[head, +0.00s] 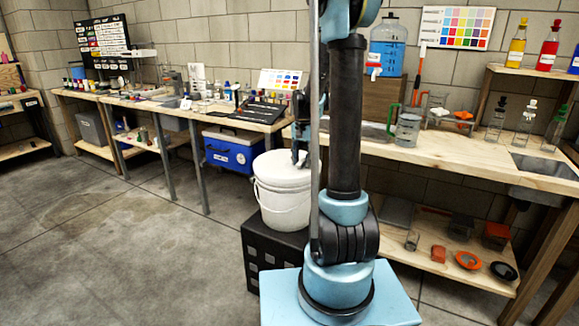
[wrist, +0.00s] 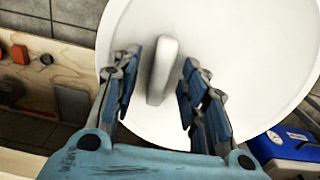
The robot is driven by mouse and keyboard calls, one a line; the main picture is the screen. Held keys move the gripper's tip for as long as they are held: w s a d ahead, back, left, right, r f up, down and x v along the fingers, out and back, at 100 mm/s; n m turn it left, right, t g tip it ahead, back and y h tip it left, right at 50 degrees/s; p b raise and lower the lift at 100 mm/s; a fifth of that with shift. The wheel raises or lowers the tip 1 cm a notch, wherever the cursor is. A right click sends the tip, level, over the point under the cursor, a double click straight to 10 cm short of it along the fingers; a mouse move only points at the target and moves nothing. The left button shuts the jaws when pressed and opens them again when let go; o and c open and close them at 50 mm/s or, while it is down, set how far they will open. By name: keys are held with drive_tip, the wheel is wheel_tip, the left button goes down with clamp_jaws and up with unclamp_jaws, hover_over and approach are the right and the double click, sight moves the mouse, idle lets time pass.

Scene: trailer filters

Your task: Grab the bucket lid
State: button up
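The white bucket (head: 284,203) stands on a black crate, with its round white lid (head: 273,169) on top. In the wrist view the lid (wrist: 232,45) fills the middle, and its raised bar handle (wrist: 162,70) stands between the fingers. My gripper (wrist: 158,85) is open, with one finger on each side of the handle and a visible gap on both sides. In the head view my gripper (head: 299,155) points down over the lid. My arm hides the lid's right part there.
The black crate (head: 262,255) supports the bucket. A wooden workbench (head: 470,160) with jugs and bottles runs behind and to the right. A blue cooler (head: 229,150) sits under the left bench. The concrete floor at left is clear.

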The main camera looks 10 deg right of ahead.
drive_tip(key=shift+f, duration=0.1)
drive_tip(key=shift+c, duration=0.2)
clamp_jaws()
